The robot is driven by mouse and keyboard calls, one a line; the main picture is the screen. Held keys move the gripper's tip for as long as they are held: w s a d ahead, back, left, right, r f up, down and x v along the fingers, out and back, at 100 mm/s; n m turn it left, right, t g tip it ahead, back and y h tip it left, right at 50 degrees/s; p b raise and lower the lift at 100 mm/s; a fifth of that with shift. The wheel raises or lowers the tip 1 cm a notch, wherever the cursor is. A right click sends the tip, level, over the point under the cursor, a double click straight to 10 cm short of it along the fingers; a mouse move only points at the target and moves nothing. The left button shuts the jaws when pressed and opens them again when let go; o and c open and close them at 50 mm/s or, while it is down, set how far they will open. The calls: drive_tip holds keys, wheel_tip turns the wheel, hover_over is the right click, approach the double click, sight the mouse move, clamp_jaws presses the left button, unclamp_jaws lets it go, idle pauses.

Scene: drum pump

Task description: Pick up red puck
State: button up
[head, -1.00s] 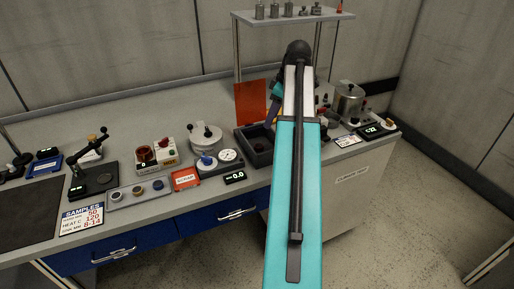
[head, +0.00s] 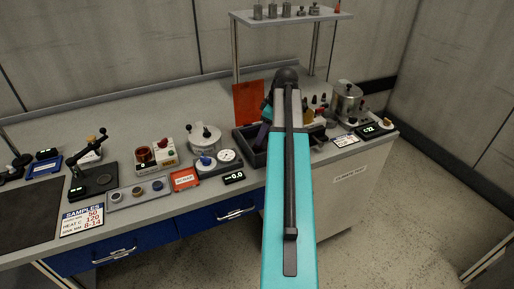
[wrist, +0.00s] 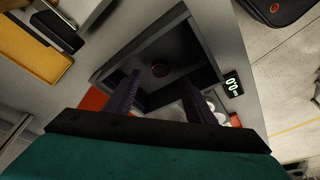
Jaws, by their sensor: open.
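A small dark red puck (wrist: 160,70) lies on the floor of a black open box in the wrist view. The box (wrist: 112,68) also shows in the head view (head: 246,143), partly behind my arm. I cannot make out the puck in the head view. My gripper (wrist: 160,82) is open and empty. Its two dark fingers reach toward the box, one on each side of the puck in the picture. A gap seems to remain between fingertips and puck, but its depth is hard to judge. In the head view my arm hides much of the gripper.
An orange-red panel (head: 248,103) stands behind the box. A white round pot (head: 204,138), a gauge (head: 228,156) and a small display (head: 234,177) are to its left. A steel pot (head: 347,100) stands to the right. A shelf (head: 292,16) with several weights is above.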

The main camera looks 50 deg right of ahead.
sight(257, 147)
drive_tip(key=shift+f, duration=0.1)
idle(0.3)
drive_tip(key=shift+p+x, duration=0.75)
drive_tip(key=shift+x, duration=1.8)
drive_tip(key=shift+c, duration=0.3)
drive_tip(key=c, duration=1.1)
